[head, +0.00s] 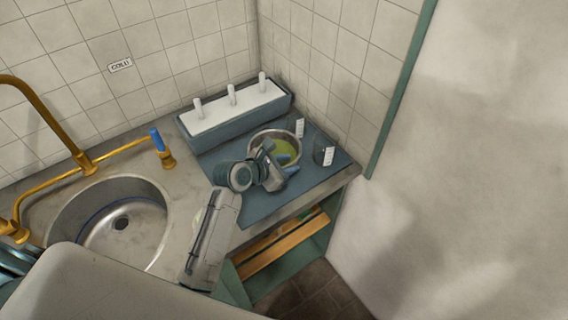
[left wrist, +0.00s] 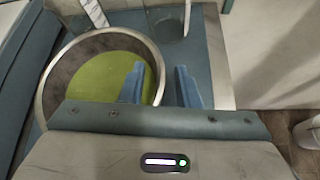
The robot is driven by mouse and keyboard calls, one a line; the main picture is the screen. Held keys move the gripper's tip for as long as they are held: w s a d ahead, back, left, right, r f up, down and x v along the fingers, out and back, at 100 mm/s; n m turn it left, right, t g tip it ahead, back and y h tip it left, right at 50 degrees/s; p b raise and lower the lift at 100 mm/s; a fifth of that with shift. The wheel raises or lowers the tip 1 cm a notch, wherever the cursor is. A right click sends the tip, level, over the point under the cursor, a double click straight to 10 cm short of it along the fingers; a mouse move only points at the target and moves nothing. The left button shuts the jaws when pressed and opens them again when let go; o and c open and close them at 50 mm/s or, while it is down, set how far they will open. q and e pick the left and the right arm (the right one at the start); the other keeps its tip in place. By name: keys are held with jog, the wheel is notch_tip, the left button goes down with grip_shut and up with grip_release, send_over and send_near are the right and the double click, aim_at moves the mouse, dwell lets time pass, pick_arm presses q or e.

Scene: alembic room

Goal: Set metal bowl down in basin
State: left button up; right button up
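The metal bowl (head: 256,138) stands on the blue-grey mat on the counter, with yellow-green contents inside. It also shows in the left wrist view (left wrist: 50,84). My left gripper (head: 284,165) is at the bowl's near right side. In the left wrist view its two blue fingers (left wrist: 160,86) are apart, one over the bowl's inside and one outside, with the rim between them. I see a gap on both sides of the rim. The round metal basin (head: 140,215) is sunk in the counter at the left, and its visible part looks empty. My right gripper is not in view.
A brass tap (head: 40,110) arches over the basin, with a blue-handled brass valve (head: 162,148) beside it. A planter-like trough (head: 240,112) with white pegs stands behind the bowl.

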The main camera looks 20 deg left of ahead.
pick_arm(q)
jog(key=b+v, duration=0.1)
jog(key=v, duration=1.1)
